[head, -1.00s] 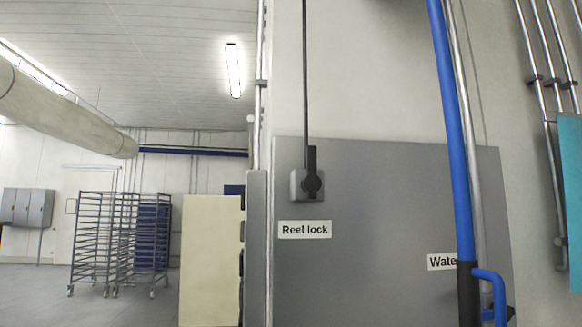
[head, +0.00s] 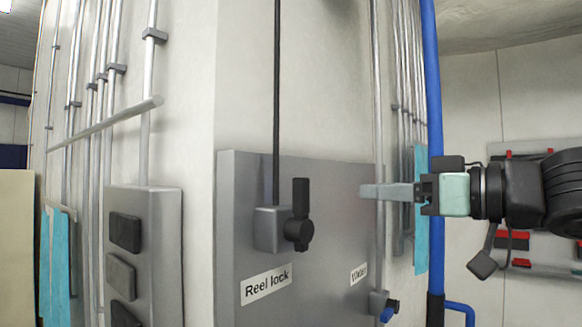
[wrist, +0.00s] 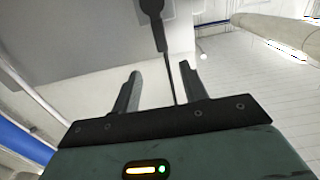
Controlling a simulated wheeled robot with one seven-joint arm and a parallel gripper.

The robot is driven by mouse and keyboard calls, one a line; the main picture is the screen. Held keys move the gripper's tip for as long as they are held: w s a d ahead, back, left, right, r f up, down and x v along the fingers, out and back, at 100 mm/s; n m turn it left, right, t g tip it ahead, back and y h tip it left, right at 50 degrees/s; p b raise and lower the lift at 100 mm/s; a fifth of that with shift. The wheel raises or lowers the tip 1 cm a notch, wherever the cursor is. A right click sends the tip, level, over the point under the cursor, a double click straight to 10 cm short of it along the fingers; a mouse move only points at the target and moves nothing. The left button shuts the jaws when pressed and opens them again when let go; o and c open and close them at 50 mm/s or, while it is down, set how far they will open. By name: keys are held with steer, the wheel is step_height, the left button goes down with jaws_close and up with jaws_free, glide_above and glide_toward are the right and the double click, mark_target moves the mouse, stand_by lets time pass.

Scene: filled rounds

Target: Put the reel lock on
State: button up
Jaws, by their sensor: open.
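The reel lock is a grey box (head: 268,229) with a black rotary handle (head: 300,216) on a grey wall panel, above a label reading "Reel lock" (head: 266,285). The handle points straight up. A black cable runs up from the box. My gripper (head: 364,191) reaches in from the right in the head view, to the right of the handle and apart from it. In the wrist view, my gripper (wrist: 160,84) has its two fingers spread with nothing between them. The black handle (wrist: 153,12) shows beyond them at the top edge, partly cut off.
A second label (head: 358,273), partly legible as "Water", and a small blue-handled valve (head: 389,309) are right of the reel lock. A blue pipe (head: 433,120) runs vertically beside my arm. A grey box with dark buttons (head: 144,255) is on the left wall.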

mark_target(293, 187)
steer(key=p+x, duration=0.4)
steer(key=x, duration=1.3)
steer(key=shift+s+a+r, duration=0.1)
steer(key=shift+a, duration=0.05)
jaws_close()
